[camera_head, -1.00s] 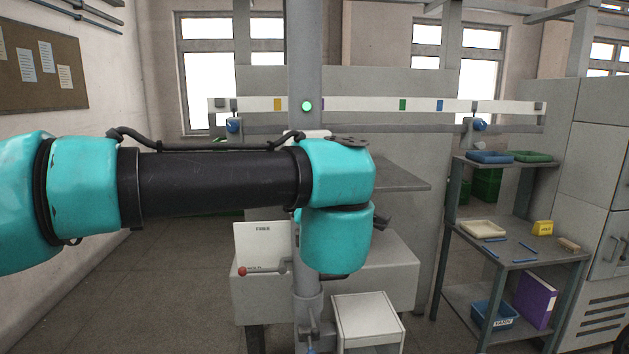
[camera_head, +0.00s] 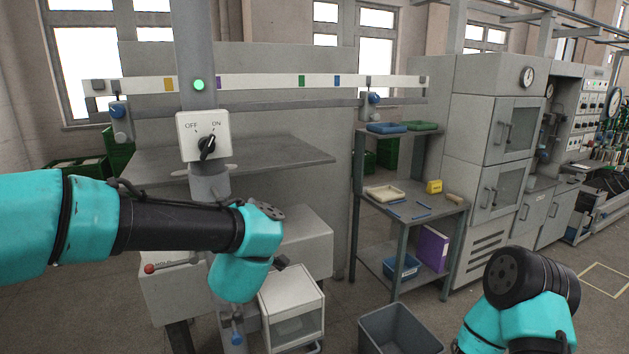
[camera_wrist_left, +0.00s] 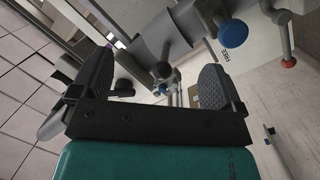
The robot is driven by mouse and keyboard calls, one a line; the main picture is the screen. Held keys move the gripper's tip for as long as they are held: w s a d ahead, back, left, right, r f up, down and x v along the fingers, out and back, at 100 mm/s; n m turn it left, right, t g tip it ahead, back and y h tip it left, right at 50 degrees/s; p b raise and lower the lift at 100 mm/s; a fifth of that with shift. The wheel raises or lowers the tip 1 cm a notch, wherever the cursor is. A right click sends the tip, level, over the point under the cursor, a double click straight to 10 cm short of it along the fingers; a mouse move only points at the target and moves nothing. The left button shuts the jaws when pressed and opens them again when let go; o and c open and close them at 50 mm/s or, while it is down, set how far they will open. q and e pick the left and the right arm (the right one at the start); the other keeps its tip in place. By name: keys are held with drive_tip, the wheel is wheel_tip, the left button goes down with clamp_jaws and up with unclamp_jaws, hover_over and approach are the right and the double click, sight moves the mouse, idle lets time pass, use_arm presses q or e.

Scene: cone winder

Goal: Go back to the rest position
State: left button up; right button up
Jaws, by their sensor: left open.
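My left arm crosses the left half of the head view in front of the machine. Its gripper is mostly hidden there behind the teal wrist; a dark tip (camera_head: 282,262) shows beside it. In the left wrist view my left gripper (camera_wrist_left: 157,68) is open, its two dark fingers wide apart with nothing held between them. Blue and black knobs on grey metal stand beyond the fingers. The rotary switch (camera_head: 206,137) marked OFF and ON is on the post above my left wrist. My right arm shows at the lower right of the head view; its gripper is not seen.
A grey shelf rack (camera_head: 402,252) holds trays, a yellow block (camera_head: 434,187) and a purple binder (camera_head: 432,247). A grey bin (camera_head: 398,330) stands on the floor near my right arm. A white box (camera_head: 293,299) stands below my left wrist. A red-knobbed lever (camera_head: 150,268) sticks out left.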

use_arm(q)
drive_tip(key=s+a+f+m+g+h, duration=0.1)
drive_tip(key=a+f+m+g+h, duration=0.2)
drive_tip(key=f, duration=1.4)
drive_tip(key=s+a+f+m+g+h, duration=0.15)
drive_tip(key=f+m+g, duration=0.25)
drive_tip(key=f, duration=1.4)
drive_tip(key=s+f+m+g+h, duration=0.2)
drive_tip(key=s+f+g, duration=0.6)
drive_tip(key=s+f, duration=1.2)
drive_tip(key=shift+s+a+f+g+h, duration=0.15)
drive_tip(key=shift+s+a+g+h, duration=0.35)
drive_tip(key=shift+h, duration=0.45)
